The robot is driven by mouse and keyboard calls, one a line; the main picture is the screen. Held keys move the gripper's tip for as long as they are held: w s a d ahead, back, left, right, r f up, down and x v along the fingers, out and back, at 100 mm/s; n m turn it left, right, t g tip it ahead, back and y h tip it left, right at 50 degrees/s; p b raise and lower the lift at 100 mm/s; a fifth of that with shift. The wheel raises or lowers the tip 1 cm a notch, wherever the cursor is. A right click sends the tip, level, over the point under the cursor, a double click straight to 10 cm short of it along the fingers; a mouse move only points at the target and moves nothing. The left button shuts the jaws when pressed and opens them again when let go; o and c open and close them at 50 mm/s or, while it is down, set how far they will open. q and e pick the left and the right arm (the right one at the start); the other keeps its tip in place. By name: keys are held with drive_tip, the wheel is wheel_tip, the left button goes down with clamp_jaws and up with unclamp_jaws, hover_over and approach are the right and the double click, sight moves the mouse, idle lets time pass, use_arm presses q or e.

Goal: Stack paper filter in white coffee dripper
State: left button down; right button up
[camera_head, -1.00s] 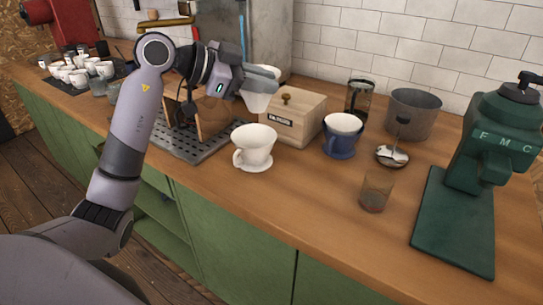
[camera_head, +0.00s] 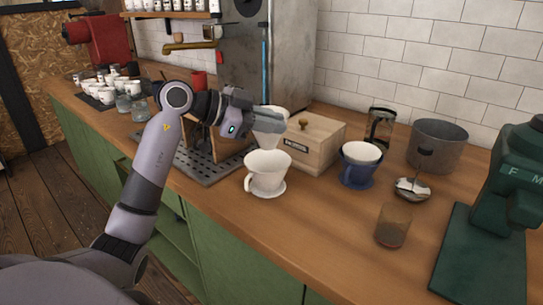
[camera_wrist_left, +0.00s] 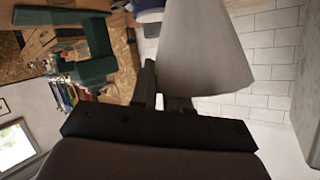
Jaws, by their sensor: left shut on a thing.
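The white coffee dripper (camera_head: 268,176) stands upright on the wooden counter, its handle to the left. My left gripper (camera_head: 272,127) is shut on the white paper filter (camera_head: 266,141), a cone that narrows downward. The filter shows just above the dripper's rim in the head view and appears apart from it; how far behind the rim it hangs I cannot tell. In the left wrist view the filter (camera_wrist_left: 205,50) is large and pale between the dark fingers (camera_wrist_left: 165,92). My right gripper is not in view.
A wooden box (camera_head: 315,145) with a knob stands close to the right of the filter. A blue dripper (camera_head: 357,177) with a white liner, a glass (camera_head: 391,226) and a green grinder (camera_head: 478,245) stand further right. A drip tray (camera_head: 205,168) lies left. Counter in front of the dripper is clear.

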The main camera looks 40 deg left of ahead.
use_arm(q)
wheel_tip(320, 180, down, 7)
drive_tip(key=shift+f+b, duration=0.1)
drive_tip(key=shift+b, duration=0.25)
drive_tip(key=shift+f, duration=0.6)
drive_tip(key=c, duration=1.1)
unclamp_jaws()
